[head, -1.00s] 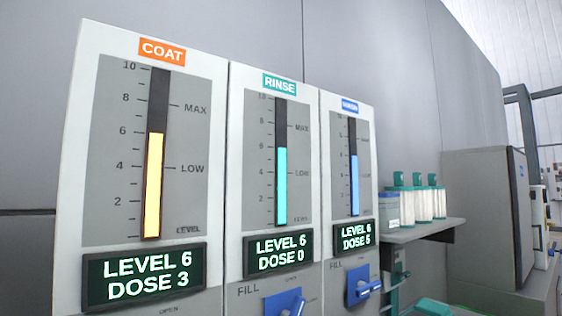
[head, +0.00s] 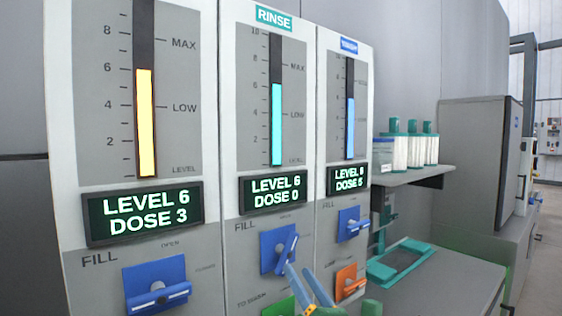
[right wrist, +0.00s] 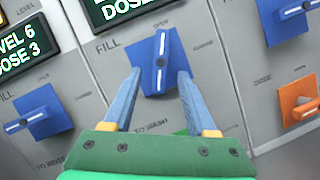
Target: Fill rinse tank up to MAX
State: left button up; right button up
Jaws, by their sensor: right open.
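The RINSE panel stands between the COAT panel and a third panel. Its cyan level bar (head: 276,125) reaches about 6, below the MAX mark, and its display (head: 273,192) reads LEVEL 6, DOSE 0. Its blue FILL knob (head: 279,250) has its handle steeply tilted, unlike the flatter handles of the neighbouring FILL knobs. My right gripper (head: 300,270) is open in front of this knob. In the right wrist view the knob (right wrist: 157,60) shows between the spread fingertips (right wrist: 159,73); contact cannot be told. My left gripper is not in view.
The COAT FILL knob (head: 156,285) is at left, the third panel's FILL knob (head: 353,223) at right with an orange DOSE knob (head: 350,283) below. A shelf (head: 415,180) with bottles and a counter (head: 440,285) stand to the right.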

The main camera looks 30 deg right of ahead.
aim_at(290, 254)
jog(key=shift+w+a, duration=0.15)
jog(key=shift+a, duration=0.3)
jog(key=shift+r+p, duration=0.15)
jog(key=shift+p, duration=0.35)
jog(key=shift+d, duration=0.35)
jog(key=shift+d+r+p, duration=0.15)
jog(key=shift+d+p, duration=0.1)
jog(key=shift+p, duration=0.05)
jog(key=p+x, duration=0.1)
jog(key=x, duration=0.5)
jog(key=shift+p, duration=0.4)
jog(key=shift+w+r, duration=0.1)
jog(key=shift+w, duration=0.2)
grip_shut()
